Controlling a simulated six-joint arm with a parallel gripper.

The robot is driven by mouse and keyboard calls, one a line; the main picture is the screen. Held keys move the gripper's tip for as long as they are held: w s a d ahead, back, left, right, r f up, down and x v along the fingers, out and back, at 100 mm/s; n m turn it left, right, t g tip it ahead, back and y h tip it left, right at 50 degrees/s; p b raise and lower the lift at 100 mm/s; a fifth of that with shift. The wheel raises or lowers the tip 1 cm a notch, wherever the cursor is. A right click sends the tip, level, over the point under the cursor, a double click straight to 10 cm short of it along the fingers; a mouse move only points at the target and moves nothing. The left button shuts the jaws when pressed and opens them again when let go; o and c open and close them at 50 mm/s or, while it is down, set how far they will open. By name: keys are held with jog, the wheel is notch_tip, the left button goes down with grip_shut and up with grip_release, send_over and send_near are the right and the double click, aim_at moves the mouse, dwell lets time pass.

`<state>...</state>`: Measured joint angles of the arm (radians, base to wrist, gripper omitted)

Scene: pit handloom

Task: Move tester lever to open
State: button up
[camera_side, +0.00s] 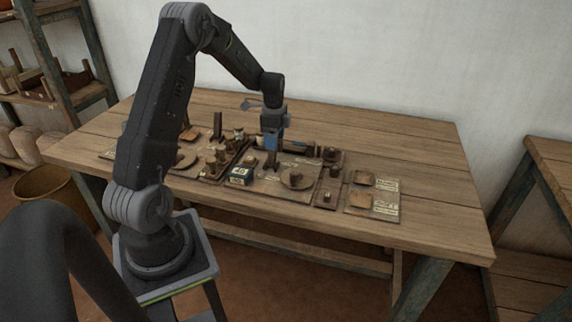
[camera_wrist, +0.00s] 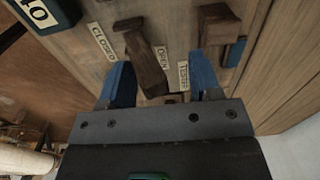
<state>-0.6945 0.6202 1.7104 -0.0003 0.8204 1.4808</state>
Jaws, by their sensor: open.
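The tester lever (camera_wrist: 145,57) is a dark brown wooden bar with a wider head at its upper end in the wrist view. It lies between the CLOSED label (camera_wrist: 103,42) on its left and the OPEN label (camera_wrist: 162,57) on its right. The TESTER label (camera_wrist: 184,76) is farther right. My gripper (camera_wrist: 161,62) is open, with one blue finger on each side of the lever; I cannot tell whether either touches it. In the side view my gripper (camera_side: 271,164) points down low over the boards, and the lever cannot be made out there.
A dark wooden block (camera_wrist: 219,24) stands near the right finger. A box marked 40 (camera_wrist: 40,12) is at the upper left; it also shows in the side view (camera_side: 240,176). The table's right end (camera_side: 440,190) is clear.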

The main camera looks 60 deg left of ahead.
jog(key=shift+a+f, duration=0.1)
dwell(0.4)
jog(key=shift+s+d, duration=0.15)
jog(key=shift+d, duration=0.05)
jog(key=shift+o, duration=0.8)
jog(key=shift+d+r, duration=0.1)
jog(key=shift+r, duration=3.25)
